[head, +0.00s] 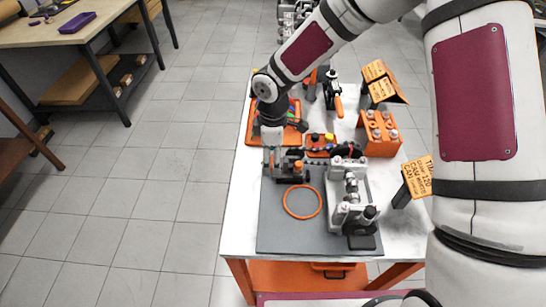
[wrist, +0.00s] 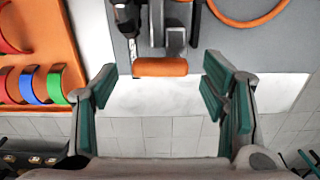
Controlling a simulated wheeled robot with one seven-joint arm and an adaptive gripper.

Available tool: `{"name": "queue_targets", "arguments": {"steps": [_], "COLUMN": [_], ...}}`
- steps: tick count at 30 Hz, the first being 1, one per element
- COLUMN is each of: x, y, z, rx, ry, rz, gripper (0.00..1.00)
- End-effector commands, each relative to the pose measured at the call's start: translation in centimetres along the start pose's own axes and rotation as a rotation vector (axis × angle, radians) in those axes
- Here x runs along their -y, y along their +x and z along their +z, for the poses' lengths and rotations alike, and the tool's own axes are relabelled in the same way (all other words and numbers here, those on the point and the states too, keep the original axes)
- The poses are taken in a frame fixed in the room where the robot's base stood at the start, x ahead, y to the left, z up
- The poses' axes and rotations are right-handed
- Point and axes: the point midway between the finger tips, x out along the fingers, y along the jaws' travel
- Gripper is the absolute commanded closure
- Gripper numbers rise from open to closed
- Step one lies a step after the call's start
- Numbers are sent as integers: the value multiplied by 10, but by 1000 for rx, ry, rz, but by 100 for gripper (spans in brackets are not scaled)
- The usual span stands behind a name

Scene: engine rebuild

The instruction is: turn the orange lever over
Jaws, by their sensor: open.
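In the wrist view an orange lever grip (wrist: 160,67) lies crosswise at the end of a dark and grey metal fixture (wrist: 170,20), at the edge of the grey mat. My gripper (wrist: 160,88) is open, with its green-padded fingers to the left and right of the grip. Neither finger visibly touches it. In the head view my gripper (head: 270,155) points down beside the small dark fixture (head: 288,170), where an orange part (head: 298,164) shows. The arm and gripper partly hide this area.
An orange ring (head: 302,202) lies on the grey mat (head: 275,235). A grey metal assembly (head: 350,195) stands to its right. An orange tray (wrist: 45,40) with coloured rings is left of my gripper. An orange block (head: 378,134) and labelled signs (head: 416,177) stand at the right.

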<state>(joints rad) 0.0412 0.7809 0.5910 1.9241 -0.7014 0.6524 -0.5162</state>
Motion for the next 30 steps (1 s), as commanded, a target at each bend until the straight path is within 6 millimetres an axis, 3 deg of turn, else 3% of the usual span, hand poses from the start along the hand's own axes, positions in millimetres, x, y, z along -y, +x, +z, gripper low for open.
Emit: {"name": "queue_targets", "arguments": {"steps": [12,18,19,30], "x": [0,0,0,0], "y": [8,8,8,8], "z": [0,0,0,2], "rx": [1,1,1,0], "ry": [1,1,1,116], "rz": [0,0,0,0], "gripper": [33,79,81,81]}}
